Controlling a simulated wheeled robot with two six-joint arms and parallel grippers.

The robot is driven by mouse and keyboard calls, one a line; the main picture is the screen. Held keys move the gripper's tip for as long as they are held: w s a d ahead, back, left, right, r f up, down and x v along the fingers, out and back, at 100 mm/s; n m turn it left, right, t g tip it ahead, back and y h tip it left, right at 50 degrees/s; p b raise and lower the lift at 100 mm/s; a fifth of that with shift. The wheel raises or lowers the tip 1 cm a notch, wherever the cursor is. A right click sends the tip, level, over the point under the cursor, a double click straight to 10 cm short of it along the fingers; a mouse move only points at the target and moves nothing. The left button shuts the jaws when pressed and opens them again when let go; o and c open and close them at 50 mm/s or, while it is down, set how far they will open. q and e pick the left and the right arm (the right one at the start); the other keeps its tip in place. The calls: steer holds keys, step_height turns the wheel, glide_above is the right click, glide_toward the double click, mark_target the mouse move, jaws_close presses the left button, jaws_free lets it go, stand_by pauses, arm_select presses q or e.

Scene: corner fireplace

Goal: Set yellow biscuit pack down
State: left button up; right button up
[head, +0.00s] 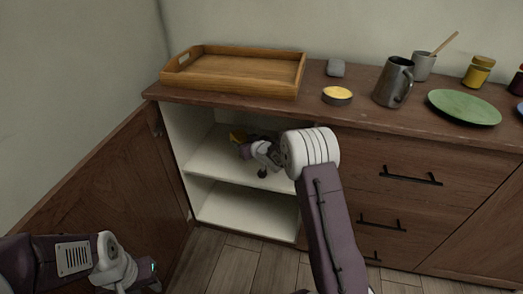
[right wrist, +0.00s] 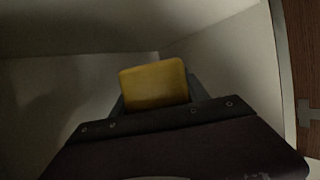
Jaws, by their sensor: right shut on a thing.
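The yellow biscuit pack (head: 236,133) is inside the open cupboard, above the middle shelf (head: 226,168). My right gripper (head: 241,139) reaches into the cupboard and is shut on the pack. In the right wrist view the pack (right wrist: 153,86) stands out between the dark fingers, its yellow face towards the camera. I cannot tell whether its underside touches the shelf. My left arm is low at the left of the head view; its gripper's fingers are not visible there.
The cupboard door (head: 120,190) is swung open to the left. The lower compartment (head: 245,210) looks empty. The countertop above holds a wooden tray (head: 190,88), a yellow-topped tin (head: 337,96), a dark mug (head: 391,85) and a green plate (head: 464,107).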

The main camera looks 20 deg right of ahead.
mark_target(245, 166)
steer(key=shift+f, duration=0.1)
step_height(245, 166, down, 10)
steer(key=b, duration=0.7)
steer(key=shift+s, duration=0.1)
steer(key=shift+r, duration=0.2)
steer(key=shift+f, duration=0.15)
steer(key=o, duration=1.5)
